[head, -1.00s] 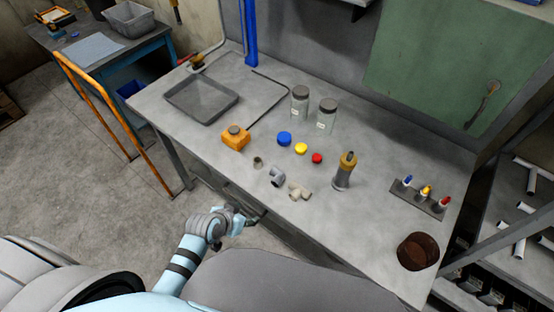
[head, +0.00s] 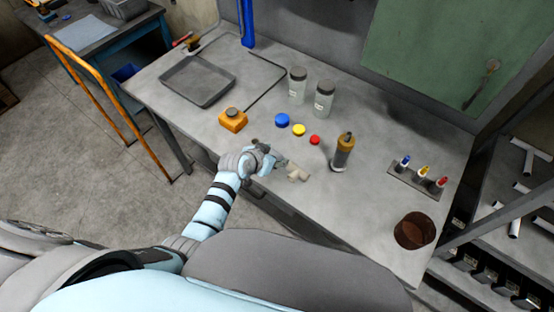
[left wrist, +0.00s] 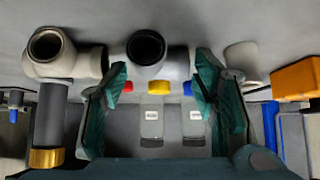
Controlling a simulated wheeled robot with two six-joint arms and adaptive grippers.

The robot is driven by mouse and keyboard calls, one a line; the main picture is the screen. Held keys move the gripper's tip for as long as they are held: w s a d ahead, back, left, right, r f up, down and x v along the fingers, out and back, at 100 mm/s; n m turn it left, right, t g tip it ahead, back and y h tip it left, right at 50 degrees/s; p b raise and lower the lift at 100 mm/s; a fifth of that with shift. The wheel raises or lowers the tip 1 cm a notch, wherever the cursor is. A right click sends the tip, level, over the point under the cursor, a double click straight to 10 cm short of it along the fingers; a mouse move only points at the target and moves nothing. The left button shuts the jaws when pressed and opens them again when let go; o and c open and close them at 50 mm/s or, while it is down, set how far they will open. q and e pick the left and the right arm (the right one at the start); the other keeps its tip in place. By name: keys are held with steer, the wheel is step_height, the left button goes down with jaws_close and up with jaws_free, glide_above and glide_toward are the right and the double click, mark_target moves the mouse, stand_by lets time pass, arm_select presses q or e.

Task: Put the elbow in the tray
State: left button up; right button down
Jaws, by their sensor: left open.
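The grey elbow (left wrist: 147,48) shows in the left wrist view at top centre, its dark round opening facing the camera. It lies between and just beyond the two fingers of my left gripper (left wrist: 165,85), which are open and apart from each other. In the head view my left gripper (head: 272,161) is at the front edge of the bench and mostly hides the elbow. I cannot tell whether a finger touches it. The shallow grey tray (head: 197,78) lies at the bench's back left and looks empty. My right gripper is not in view.
A beige tee (head: 297,173) lies close beside the elbow, and a small coupling (left wrist: 242,57) is on its other side.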

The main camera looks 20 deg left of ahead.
arm_select(q)
steer(key=shift+r, duration=0.15)
steer(key=c, duration=1.2)
